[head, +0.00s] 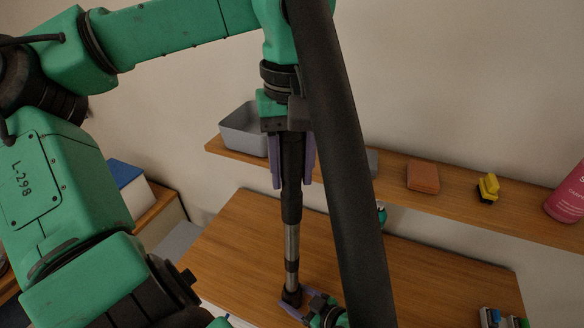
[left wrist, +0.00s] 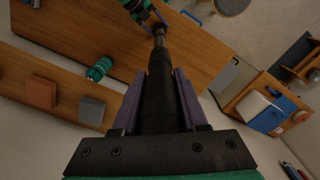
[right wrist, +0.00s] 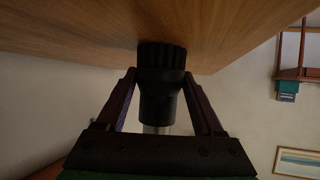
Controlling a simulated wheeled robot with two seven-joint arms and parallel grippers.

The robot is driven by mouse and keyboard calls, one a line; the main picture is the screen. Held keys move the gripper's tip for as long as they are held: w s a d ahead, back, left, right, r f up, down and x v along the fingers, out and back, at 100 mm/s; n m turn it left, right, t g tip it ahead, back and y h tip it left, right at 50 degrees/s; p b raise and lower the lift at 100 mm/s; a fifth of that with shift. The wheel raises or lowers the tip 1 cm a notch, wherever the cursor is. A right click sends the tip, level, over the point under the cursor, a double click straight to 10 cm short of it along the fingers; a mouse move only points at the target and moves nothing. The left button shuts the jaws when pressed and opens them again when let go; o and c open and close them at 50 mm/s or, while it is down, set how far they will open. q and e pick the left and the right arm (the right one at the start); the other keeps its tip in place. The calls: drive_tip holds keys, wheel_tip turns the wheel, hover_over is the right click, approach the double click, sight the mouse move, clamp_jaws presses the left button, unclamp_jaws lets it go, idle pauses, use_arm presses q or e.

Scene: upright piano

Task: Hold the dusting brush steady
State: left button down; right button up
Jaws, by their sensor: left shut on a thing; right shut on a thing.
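The dusting brush (right wrist: 161,58) is a round black head with dark bristles, clearest in the right wrist view. Its bristle end is at the wooden surface; I cannot tell if it presses on it. My right gripper (right wrist: 160,88) is shut on the brush, a finger on each side. In the head view the brush (head: 292,297) is at the low end of an upright wand with a metal tube (head: 292,245), and my right gripper is partly cut off by the bottom edge. My left gripper (head: 292,165) is shut on the wand's black upper part (left wrist: 155,100).
A wooden top (head: 430,275) spreads around the brush, mostly clear. Behind it a wooden shelf (head: 460,215) bears a grey bin (head: 243,135), an orange-brown block (head: 423,176), a yellow-and-black item (head: 488,187) and a pink bottle (head: 568,197). Small items (head: 500,318) lie at the bottom right.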

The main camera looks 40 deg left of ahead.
sight(292, 136)
use_arm(q)
drive_tip(key=shift+f, duration=0.85)
idle(0.8)
drive_tip(key=shift+c, duration=1.8)
unclamp_jaws()
drive_tip(key=shift+r, duration=0.1)
wheel_tip(292, 136, up, 12)
drive_tip(key=shift+d+f, duration=0.1)
use_arm(e)
drive_tip(key=o, duration=1.6)
drive_tip(key=shift+c, duration=0.2)
